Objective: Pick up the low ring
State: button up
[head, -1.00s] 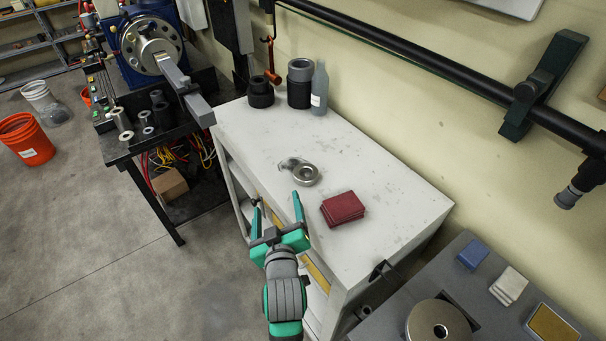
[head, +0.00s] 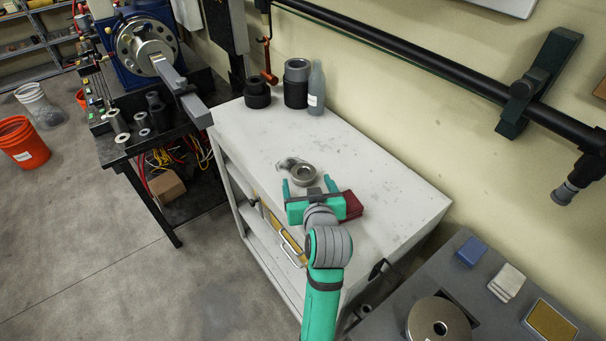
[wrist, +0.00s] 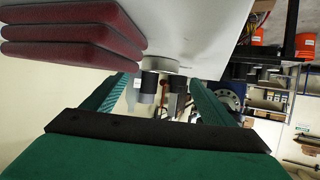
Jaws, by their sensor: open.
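The low ring (head: 304,174), a short metal ring with a central hole, lies flat on the white cabinet top (head: 370,190). My gripper (head: 307,185) is open and empty, reaching over the cabinet's front part with its fingers pointing toward the ring. The fingertips look just short of the ring in the head view. In the wrist view the ring (wrist: 160,65) shows as a pale band between the two fingers of my gripper (wrist: 160,80), apart from both.
A small grey piece (head: 287,163) lies against or close beside the ring's left. Red pads (head: 351,205) are stacked right of my gripper, close to it; they also show in the wrist view (wrist: 70,35). Dark cylinders (head: 257,94) and a grey bottle (head: 317,90) stand at the back.

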aim_at(304, 174)
jog(key=shift+x, duration=2.85)
jog(key=shift+r, duration=0.1)
jog(key=shift+c, duration=0.6)
jog(key=shift+r, duration=0.1)
jog(key=c, duration=1.5)
